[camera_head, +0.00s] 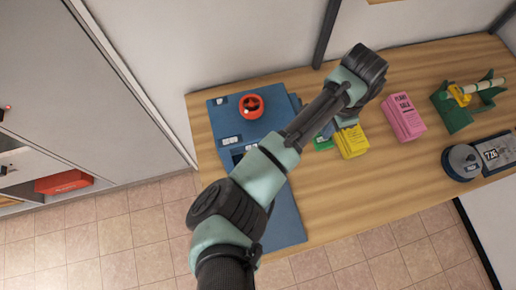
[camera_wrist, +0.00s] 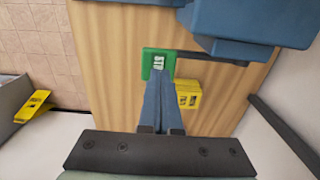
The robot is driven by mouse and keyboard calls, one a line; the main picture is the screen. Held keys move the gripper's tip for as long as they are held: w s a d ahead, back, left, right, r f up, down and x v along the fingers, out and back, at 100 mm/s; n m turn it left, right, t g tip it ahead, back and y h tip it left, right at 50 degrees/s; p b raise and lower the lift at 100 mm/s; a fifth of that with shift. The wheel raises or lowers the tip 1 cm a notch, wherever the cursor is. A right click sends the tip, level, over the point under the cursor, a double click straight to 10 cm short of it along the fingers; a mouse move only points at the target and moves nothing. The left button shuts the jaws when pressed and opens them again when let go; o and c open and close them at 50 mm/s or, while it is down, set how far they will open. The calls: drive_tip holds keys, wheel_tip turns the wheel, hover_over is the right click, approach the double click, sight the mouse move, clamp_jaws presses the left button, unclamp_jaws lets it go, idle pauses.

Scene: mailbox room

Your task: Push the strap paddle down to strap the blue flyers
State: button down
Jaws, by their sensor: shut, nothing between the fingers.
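A green paddle (camera_wrist: 158,62) with white lettering juts out on a dark bar (camera_wrist: 212,60) from the blue machine (camera_wrist: 240,22) in the wrist view. My gripper (camera_wrist: 161,78) is shut and empty. Its fingertips overlap the paddle's near edge in this view; I cannot tell whether they touch it. In the head view the green paddle (camera_head: 322,144) shows partly beside the blue machine (camera_head: 228,118), and my arm covers much of the machine's right side. I cannot make out the blue flyers in either view.
A yellow flyer stack (camera_head: 352,142) lies close to the paddle, and a pink stack (camera_head: 403,117) lies farther right. A red knob (camera_head: 251,106) tops the machine. A green holder (camera_head: 456,117) and a round dark device (camera_head: 462,160) stand at right. The table's front middle is clear.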

wheel_tip(320, 180, up, 5)
drive_tip(key=p, duration=0.4)
drive_tip(key=shift+r, duration=0.15)
